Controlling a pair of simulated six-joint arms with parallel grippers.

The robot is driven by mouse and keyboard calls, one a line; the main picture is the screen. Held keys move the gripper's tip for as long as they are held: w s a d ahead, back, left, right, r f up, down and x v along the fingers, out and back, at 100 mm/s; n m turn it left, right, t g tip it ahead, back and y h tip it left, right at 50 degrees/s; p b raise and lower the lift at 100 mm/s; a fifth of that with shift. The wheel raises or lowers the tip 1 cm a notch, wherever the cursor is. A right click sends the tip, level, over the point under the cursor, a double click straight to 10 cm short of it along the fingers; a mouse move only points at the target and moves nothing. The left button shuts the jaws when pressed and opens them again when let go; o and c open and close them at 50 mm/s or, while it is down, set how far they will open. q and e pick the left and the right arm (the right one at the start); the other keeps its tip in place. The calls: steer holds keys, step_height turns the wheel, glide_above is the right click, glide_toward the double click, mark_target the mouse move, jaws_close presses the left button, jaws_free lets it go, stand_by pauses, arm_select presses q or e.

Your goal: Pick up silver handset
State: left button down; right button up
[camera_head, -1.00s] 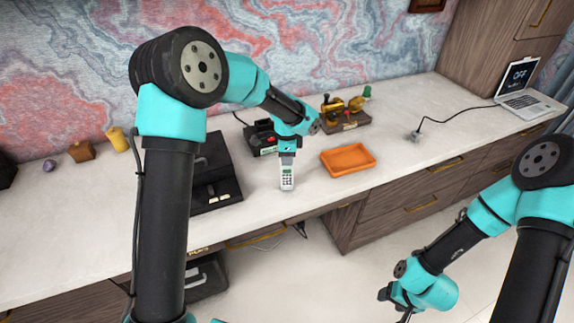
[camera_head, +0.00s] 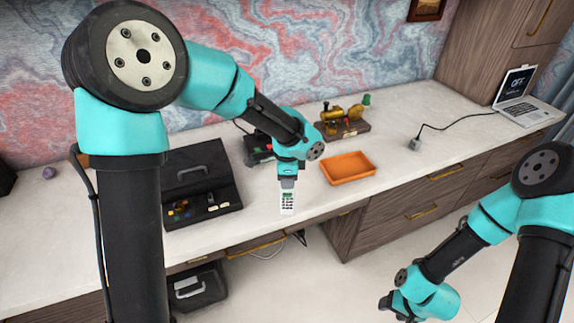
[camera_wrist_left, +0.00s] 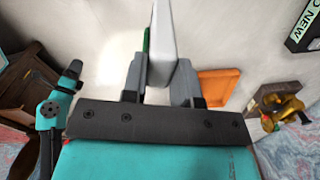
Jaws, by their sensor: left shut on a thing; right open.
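The silver handset (camera_head: 287,203) hangs upright below my left gripper (camera_head: 287,184), near the front edge of the counter. My right gripper (camera_head: 398,305) is low at the right, in front of the counter and away from the handset. Its fingers are small and partly hidden in the head view.
An orange tray (camera_head: 347,168) lies right of the handset. A black case (camera_head: 228,217) stands left. A dark device (camera_head: 258,150) sits behind my left gripper, a brass machine (camera_head: 342,122) behind the tray. A laptop (camera_head: 522,105) is far right.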

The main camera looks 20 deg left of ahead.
arm_select(q)
steer(key=s, duration=0.1)
steer(key=s+d, duration=0.1)
steer(key=s, duration=0.3)
steer(key=shift+s+d+r, duration=0.15)
steer(key=shift+d+r, duration=0.1)
